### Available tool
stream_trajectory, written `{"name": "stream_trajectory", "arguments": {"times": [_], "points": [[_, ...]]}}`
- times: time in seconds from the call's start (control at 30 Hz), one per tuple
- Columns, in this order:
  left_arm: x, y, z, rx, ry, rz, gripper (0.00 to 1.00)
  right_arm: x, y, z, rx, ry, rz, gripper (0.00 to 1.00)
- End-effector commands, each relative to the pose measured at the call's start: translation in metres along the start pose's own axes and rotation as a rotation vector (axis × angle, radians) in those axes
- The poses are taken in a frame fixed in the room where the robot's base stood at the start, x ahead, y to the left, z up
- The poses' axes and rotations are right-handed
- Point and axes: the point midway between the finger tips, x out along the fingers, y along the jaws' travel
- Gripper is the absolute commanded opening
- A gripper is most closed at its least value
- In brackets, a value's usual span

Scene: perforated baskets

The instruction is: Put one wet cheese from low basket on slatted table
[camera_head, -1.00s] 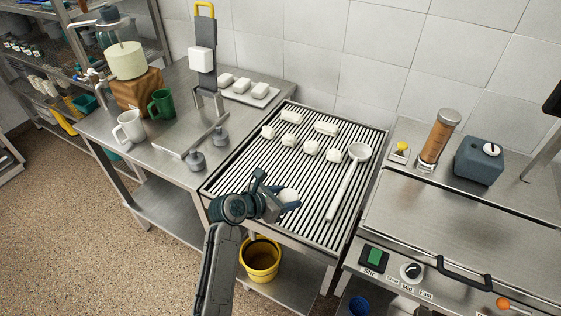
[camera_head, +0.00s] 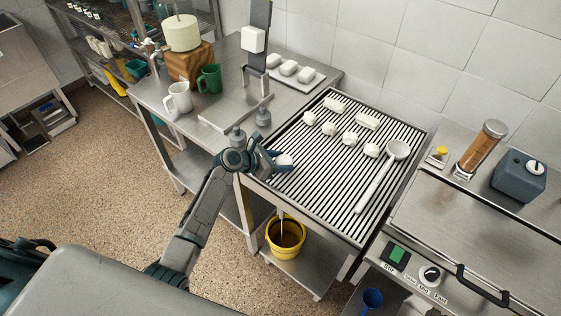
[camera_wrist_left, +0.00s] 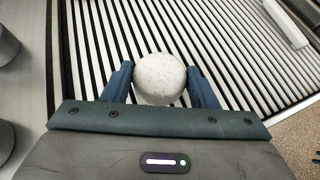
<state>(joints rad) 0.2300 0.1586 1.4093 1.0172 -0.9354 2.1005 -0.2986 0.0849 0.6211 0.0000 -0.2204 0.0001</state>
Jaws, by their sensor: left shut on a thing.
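My left gripper (camera_head: 276,161) is over the front left part of the slatted table (camera_head: 310,190), shut on a round white wet cheese (camera_head: 285,159). The wrist view shows the cheese (camera_wrist_left: 160,78) between the two blue fingers, with the slats (camera_wrist_left: 110,30) behind it. I cannot tell whether the cheese touches the slats. Several other white cheeses (camera_head: 350,138) lie farther back on the slats. I cannot make out the low basket. My right gripper is not in view.
A long-handled white ladle (camera_head: 378,177) lies on the right of the slats. Grey weights (camera_head: 237,137) stand on the steel table to the left. A yellow bucket (camera_head: 286,236) is below. The front middle slats are clear.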

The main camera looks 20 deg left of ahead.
Motion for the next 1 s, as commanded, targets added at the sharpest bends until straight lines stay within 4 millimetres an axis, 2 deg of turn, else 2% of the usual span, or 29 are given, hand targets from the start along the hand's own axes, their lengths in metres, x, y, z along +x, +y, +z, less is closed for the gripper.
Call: {"name": "stream_trajectory", "arguments": {"times": [0.13,0.43,0.47,0.57,0.87,1.0], "points": [[0.006,0.000,-0.011,-0.001,0.000,0.000,0.29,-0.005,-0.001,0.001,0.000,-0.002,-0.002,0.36],[0.008,-0.001,-0.013,0.001,-0.001,0.000,0.29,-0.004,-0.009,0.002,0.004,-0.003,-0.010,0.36],[0.008,-0.001,-0.013,0.001,-0.001,0.000,0.55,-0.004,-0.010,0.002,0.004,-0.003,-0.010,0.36],[0.007,-0.001,-0.013,0.001,-0.001,0.000,0.74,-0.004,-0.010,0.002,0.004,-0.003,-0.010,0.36],[0.007,-0.001,-0.012,0.001,-0.001,0.000,0.75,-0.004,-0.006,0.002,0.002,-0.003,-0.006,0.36],[-0.004,0.000,-0.014,0.003,0.000,0.002,0.75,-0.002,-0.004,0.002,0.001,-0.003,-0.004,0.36]]}}
